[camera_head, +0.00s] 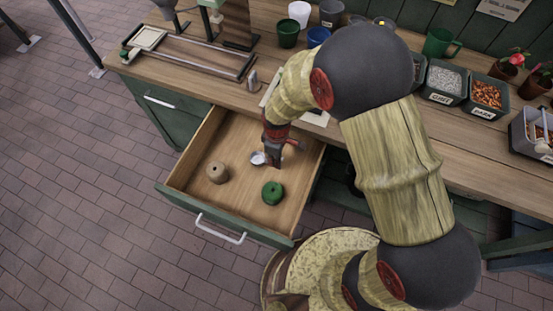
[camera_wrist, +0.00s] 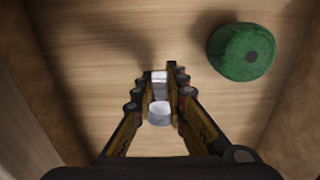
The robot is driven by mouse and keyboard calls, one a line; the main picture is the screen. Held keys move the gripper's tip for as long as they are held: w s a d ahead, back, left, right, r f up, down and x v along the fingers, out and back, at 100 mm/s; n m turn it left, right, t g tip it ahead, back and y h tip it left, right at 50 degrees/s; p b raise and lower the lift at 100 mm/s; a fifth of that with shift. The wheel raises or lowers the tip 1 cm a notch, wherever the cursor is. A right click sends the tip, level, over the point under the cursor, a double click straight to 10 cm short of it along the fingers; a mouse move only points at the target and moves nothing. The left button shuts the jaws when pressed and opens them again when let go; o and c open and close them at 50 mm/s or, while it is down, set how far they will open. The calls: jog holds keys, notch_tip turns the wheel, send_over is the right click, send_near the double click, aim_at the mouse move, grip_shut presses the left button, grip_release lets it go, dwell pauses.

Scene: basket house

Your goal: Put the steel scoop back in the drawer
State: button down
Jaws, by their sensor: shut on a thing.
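The steel scoop (camera_head: 258,158) is a small shiny metal piece inside the open drawer (camera_head: 225,135), low over its wooden floor. My gripper (camera_head: 272,160) reaches down into the drawer and is shut on the scoop. In the wrist view, the scoop (camera_wrist: 159,112) shows between the two fingers of my gripper (camera_wrist: 162,92), its bright metal pointing away from the palm. I cannot tell whether the scoop touches the drawer floor. Part of it is hidden by the fingers.
In the drawer lie a green twine roll (camera_head: 272,192) and a tan twine roll (camera_head: 217,173). Drawer walls stand close around my gripper. The workbench (camera_head: 240,92) above holds cups, labelled bins (camera_head: 444,82) and potted plants (camera_head: 508,66).

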jog(key=shift+f, duration=0.15)
jog(key=c, duration=1.8)
grip_release()
notch_tip(320, 180, up, 12)
jog(key=p, duration=0.4)
jog(key=shift+r, duration=0.2)
jog(key=s+d+r+m+t, duration=0.1)
jog(key=d+r+m, duration=0.25)
jog(key=r, duration=0.45)
jog(key=d+r+m+t, duration=0.1)
jog(key=d+r+m, duration=0.1)
jog(key=d+r, duration=0.5)
jog(key=s+d+r+m+t, duration=0.1)
jog(key=s+d+r+m, duration=0.3)
jog(key=s+r, duration=0.2)
jog(key=s+d+r+m+t, duration=0.2)
jog(key=s+d+r+m, duration=0.2)
jog(key=s+r, duration=0.3)
jog(key=shift+s+d+r+t, duration=0.15)
jog(key=shift+r+t, duration=0.15)
jog(key=shift+r, duration=0.6)
